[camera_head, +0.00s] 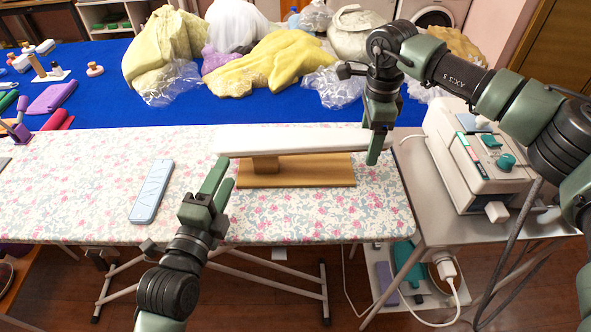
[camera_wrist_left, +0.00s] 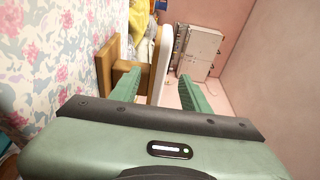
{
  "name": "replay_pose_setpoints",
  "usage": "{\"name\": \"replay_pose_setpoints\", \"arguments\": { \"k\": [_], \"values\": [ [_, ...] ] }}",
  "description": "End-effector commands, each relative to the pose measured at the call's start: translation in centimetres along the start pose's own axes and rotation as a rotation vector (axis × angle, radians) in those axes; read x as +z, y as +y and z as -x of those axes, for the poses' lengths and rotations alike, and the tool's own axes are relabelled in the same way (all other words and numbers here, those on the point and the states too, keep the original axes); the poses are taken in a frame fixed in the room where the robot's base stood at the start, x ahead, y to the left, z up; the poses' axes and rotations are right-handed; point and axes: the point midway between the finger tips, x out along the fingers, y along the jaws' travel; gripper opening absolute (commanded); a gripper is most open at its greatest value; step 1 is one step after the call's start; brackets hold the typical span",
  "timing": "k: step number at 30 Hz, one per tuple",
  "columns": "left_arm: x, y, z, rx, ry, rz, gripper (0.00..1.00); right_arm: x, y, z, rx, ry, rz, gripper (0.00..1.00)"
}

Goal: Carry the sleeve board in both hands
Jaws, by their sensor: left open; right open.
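The sleeve board has a long white padded top (camera_head: 300,139) on a flat wooden base (camera_head: 310,172). It stands upright on the flowered ironing board (camera_head: 90,165). My left gripper (camera_head: 221,176) is open at the board's left end. In the left wrist view, the white top (camera_wrist_left: 160,62) shows between the open fingers (camera_wrist_left: 160,92), with the wooden base (camera_wrist_left: 106,66) to the left of them. My right gripper (camera_head: 377,149) is open at the board's right end and hides part of it; I cannot tell whether it touches.
A pale blue flat item (camera_head: 151,190) lies on the ironing board left of the sleeve board. A white steam unit (camera_head: 470,155) stands on a table at right. Yellow garments and plastic bags (camera_head: 270,65) cover the blue table (camera_head: 100,95) behind.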

Motion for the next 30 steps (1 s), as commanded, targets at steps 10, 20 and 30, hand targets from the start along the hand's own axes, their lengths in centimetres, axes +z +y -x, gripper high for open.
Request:
{"name": "replay_pose_setpoints", "arguments": {
  "k": [10,20,30],
  "values": [
    [0.0,0.0,0.0,0.0,0.0,0.0,0.46,0.1,0.0,7.1,-0.002,-0.002,0.0,0.71],
    [0.0,0.0,-0.1,0.0,0.0,0.0,0.46,0.0,0.0,8.8,0.001,0.0,0.001,0.71],
    [0.0,0.0,-0.1,0.0,0.0,0.0,0.46,0.0,0.0,8.8,0.001,-0.001,0.0,0.71]
  ]
}}
